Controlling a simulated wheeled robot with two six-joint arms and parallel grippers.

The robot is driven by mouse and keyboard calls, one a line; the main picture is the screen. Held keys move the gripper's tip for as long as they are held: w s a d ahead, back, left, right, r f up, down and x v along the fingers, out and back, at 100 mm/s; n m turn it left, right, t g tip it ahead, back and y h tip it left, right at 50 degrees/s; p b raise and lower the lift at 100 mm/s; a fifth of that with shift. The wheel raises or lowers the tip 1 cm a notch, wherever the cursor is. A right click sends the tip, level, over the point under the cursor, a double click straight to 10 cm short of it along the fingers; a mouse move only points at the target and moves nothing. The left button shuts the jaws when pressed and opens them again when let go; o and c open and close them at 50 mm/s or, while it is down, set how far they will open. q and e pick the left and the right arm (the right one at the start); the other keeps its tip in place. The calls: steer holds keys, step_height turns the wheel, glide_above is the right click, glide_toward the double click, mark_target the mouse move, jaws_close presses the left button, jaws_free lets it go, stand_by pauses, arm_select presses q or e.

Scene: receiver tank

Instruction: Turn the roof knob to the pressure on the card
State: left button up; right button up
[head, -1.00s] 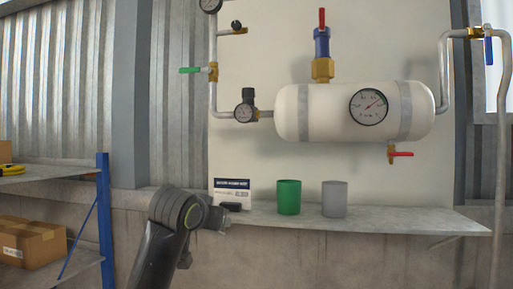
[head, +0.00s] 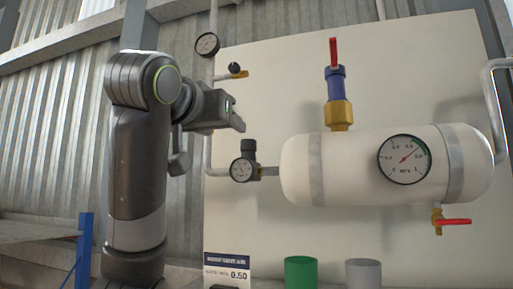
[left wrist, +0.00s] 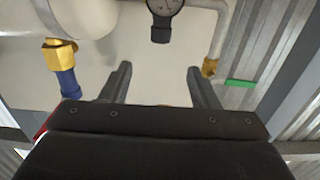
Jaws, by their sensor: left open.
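The black roof knob (head: 248,147) sits upright on top of the small regulator, whose round gauge (head: 242,170) faces me. In the left wrist view the knob (left wrist: 160,31) appears upside down, beyond the gap between the fingers and apart from them. My left gripper (head: 238,116) is open and empty, raised above and slightly left of the knob; its fingers also show in the left wrist view (left wrist: 161,77). The card (head: 227,268) stands on the shelf and reads 0.50. The tank gauge (head: 404,159) has its red needle pointing to the upper right. My right gripper is out of view.
The white tank (head: 350,165) lies right of the regulator, with a red-handled blue valve (head: 335,84) above. A red-lever drain valve (head: 452,222) hangs below. A green lever (left wrist: 240,83) is near the right finger. Green (head: 300,272) and grey (head: 363,273) cups stand below.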

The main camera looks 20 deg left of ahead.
arm_select(q)
steer(key=p, duration=0.4)
glide_toward(245, 140)
steer(key=w+p, duration=0.2)
steer(key=w, duration=0.1)
steer(key=w+p, duration=0.2)
steer(key=w, duration=0.2)
steer(key=w+p, duration=0.2)
steer(key=w, duration=0.2)
steer(key=shift+d+r, duration=0.1)
steer(key=shift+d, duration=0.2)
steer(key=shift+w, duration=0.5)
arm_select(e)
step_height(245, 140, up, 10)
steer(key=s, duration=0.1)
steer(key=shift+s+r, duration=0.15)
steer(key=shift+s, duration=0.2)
arm_select(q)
steer(key=c, duration=0.9)
steer(key=shift+c, duration=0.2)
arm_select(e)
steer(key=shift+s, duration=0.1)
arm_select(q)
steer(key=shift+h, duration=0.3)
